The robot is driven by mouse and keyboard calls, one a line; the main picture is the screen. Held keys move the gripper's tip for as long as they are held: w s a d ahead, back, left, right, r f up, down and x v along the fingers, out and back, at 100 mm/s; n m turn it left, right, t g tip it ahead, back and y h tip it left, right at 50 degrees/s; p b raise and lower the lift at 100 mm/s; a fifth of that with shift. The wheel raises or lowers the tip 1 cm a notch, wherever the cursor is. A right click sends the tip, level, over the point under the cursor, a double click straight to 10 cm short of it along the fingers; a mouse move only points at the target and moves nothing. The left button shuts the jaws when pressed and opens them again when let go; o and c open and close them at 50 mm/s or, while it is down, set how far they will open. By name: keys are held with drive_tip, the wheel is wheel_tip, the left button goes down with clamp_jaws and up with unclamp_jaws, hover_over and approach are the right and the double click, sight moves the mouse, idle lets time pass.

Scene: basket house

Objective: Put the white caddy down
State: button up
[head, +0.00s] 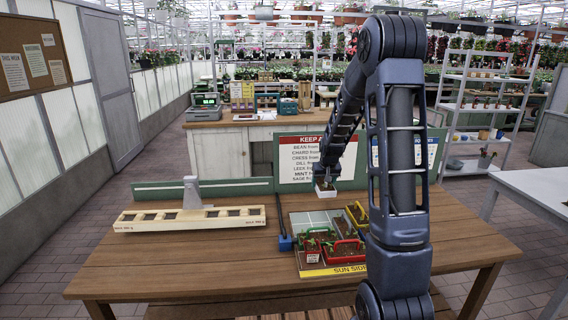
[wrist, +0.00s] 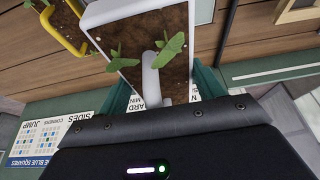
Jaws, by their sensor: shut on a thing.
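The white caddy (head: 326,193) hangs from my gripper (head: 326,178) above the far part of the wooden table, in front of the sign. In the wrist view the white caddy (wrist: 103,12) shows its rim, dark soil and small green seedlings. My gripper (wrist: 160,88) is shut on its white handle. Below and nearer is a grey tiled tray (head: 316,222) with a yellow "SUN SIDE" edge. It bears red, green and yellow caddies (head: 312,252) with soil and plants. Grey tiles at its far left look bare. My arm hides part of its right side.
A pale wooden strip (head: 140,222) with several dark square slots lies on the left. A blue object with a dark bar (head: 284,240) stands beside the tray's left edge. An upright "KEEP APART" sign (head: 298,160) and a low green board (head: 155,190) line the back edge.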

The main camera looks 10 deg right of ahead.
drive_tip(key=s+f+x, duration=0.1)
drive_tip(key=s+x, duration=0.1)
drive_tip(key=x, duration=0.8)
drive_tip(key=s+a+r, duration=0.3)
drive_tip(key=a+r, duration=0.6)
drive_tip(key=r, duration=0.5)
wheel_tip(320, 180, down, 20)
drive_tip(key=shift+w+f, duration=0.1)
drive_tip(key=shift+w, duration=0.1)
drive_tip(key=shift+f, duration=0.55)
drive_tip(key=o, duration=1.1)
drive_tip(key=shift+o, duration=0.2)
